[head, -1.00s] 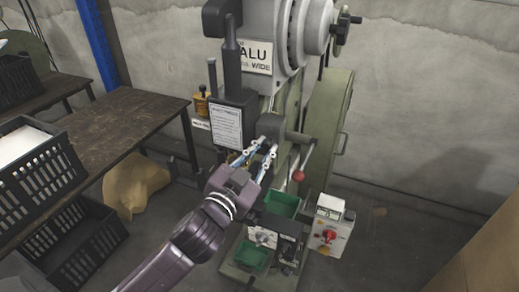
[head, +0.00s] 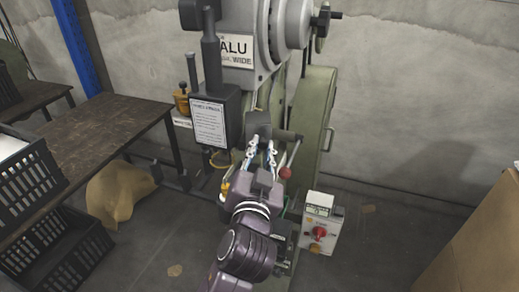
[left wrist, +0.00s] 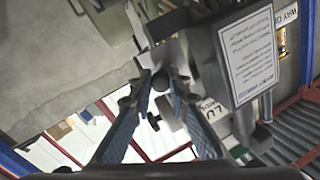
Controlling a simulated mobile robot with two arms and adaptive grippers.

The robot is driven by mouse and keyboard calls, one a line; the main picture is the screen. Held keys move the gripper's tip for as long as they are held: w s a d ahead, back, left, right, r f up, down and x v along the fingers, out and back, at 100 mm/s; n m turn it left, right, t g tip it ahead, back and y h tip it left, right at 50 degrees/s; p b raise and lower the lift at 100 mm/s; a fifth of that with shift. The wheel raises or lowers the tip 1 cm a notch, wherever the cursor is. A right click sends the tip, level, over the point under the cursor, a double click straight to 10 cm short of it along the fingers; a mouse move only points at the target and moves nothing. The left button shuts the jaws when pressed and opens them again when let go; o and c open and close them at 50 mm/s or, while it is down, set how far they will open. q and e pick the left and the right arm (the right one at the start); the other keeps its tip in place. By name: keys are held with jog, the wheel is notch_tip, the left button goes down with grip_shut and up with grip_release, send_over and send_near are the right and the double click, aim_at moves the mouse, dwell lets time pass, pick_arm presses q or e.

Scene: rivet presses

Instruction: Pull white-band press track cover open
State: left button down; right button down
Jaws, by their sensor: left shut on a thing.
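The press (head: 262,75) stands at the middle of the head view, with a grey-green body and a white sign reading "ALU WIDE" (head: 236,48). A dark block (head: 258,122) sits low on its front. My left gripper (head: 262,146) reaches up to just below this block. In the left wrist view my left gripper's blue-grey fingers (left wrist: 160,88) stand on both sides of a small dark round knob (left wrist: 160,80) and are shut on it. I cannot tell the outline of the track cover, and no white band shows clearly. My right gripper is not in view.
A red-knobbed lever (head: 286,172) is just right of my gripper. A control box with a red switch (head: 319,232) is at lower right. A dark box with a notice (head: 208,122) hangs left. A table (head: 100,140) and black crates (head: 25,190) stand at the left.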

pick_arm(q)
jog(key=shift+d, duration=0.1)
jog(key=c, duration=2.1)
grip_release()
jog(key=shift+s+f, duration=0.1)
jog(key=shift+s, duration=0.45)
jog(key=s, duration=0.6)
jog(key=shift+s, duration=0.25)
